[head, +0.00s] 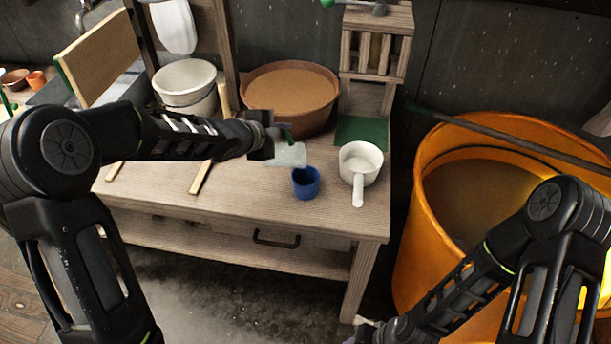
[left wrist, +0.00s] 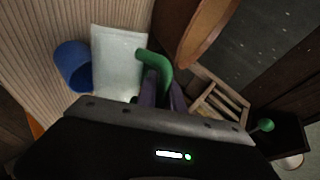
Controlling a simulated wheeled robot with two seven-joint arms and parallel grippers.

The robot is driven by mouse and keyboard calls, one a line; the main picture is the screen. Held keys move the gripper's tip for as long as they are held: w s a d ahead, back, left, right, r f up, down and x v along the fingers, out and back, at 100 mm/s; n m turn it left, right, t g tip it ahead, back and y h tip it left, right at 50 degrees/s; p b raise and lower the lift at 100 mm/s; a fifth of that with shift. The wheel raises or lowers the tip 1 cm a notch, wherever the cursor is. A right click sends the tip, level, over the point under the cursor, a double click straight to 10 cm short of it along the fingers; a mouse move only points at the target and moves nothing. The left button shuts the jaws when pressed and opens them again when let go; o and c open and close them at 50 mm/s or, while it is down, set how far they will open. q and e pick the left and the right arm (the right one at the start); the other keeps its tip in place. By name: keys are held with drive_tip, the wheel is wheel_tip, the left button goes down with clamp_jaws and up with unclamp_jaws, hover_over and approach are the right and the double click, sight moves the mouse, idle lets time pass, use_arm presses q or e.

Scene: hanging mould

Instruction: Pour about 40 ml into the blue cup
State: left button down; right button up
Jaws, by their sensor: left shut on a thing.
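The blue cup (head: 306,186) stands upright on the wooden bench near its front edge; it also shows in the left wrist view (left wrist: 70,68). My left gripper (head: 284,137) is shut on the green handle (left wrist: 158,67) of a pale, translucent jug (head: 289,156). The jug is just behind and left of the cup in the head view, and beside it in the left wrist view (left wrist: 118,62). I cannot tell its exact tilt or how much it holds. No stream shows, and the cup's contents are not clear.
A white long-handled pan (head: 361,162) stands right of the cup. A brown basin (head: 316,118) and a white bucket (head: 186,88) stand behind on the bench (head: 240,205). A large orange tub (head: 408,250) is at the right. The bench front left of the cup is clear.

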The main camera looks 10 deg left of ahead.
use_arm(q)
drive_tip(key=shift+a, duration=0.15)
drive_tip(key=shift+a, duration=0.25)
drive_tip(key=shift+b, duration=0.35)
drive_tip(key=shift+a+r+b, duration=0.1)
drive_tip(key=shift+b, duration=0.35)
drive_tip(key=shift+r+y+b, duration=0.1)
drive_tip(key=shift+y+b, duration=0.2)
drive_tip(key=shift+b, duration=0.15)
